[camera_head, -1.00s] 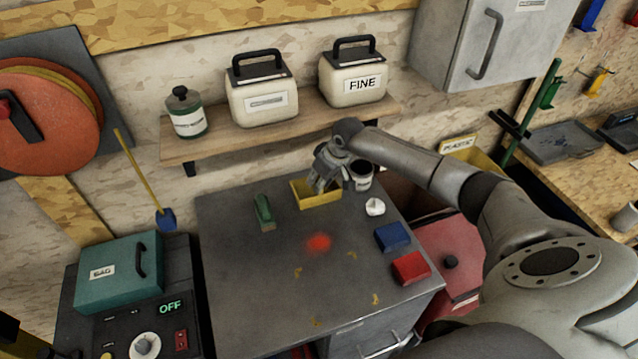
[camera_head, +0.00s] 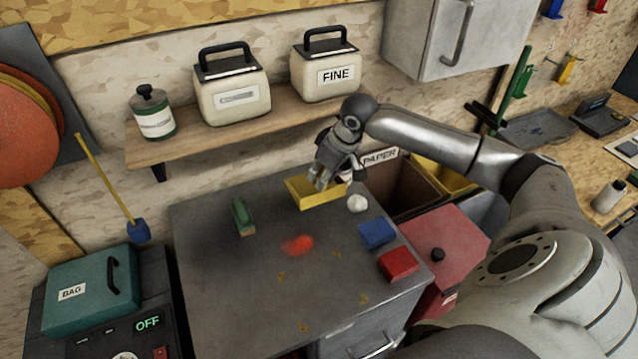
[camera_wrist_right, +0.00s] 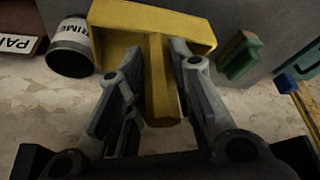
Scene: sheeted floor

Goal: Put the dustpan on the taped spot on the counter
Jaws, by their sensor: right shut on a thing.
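The yellow dustpan (camera_head: 317,197) is at the back of the grey counter (camera_head: 215,285). My right gripper (camera_head: 326,175) is shut on its handle; in the right wrist view the handle (camera_wrist_right: 160,85) lies between the two fingers (camera_wrist_right: 155,75). The pan looks slightly tilted; I cannot tell for sure whether it is clear of the counter. The taped spot (camera_head: 320,287) is marked by small yellow corner pieces on the front part of the counter, and its middle is bare. My left gripper is not in view.
A green brush (camera_head: 243,216) and a red dusty patch (camera_head: 297,245) lie left of the spot. A shelf (camera_head: 190,138) overhangs behind.

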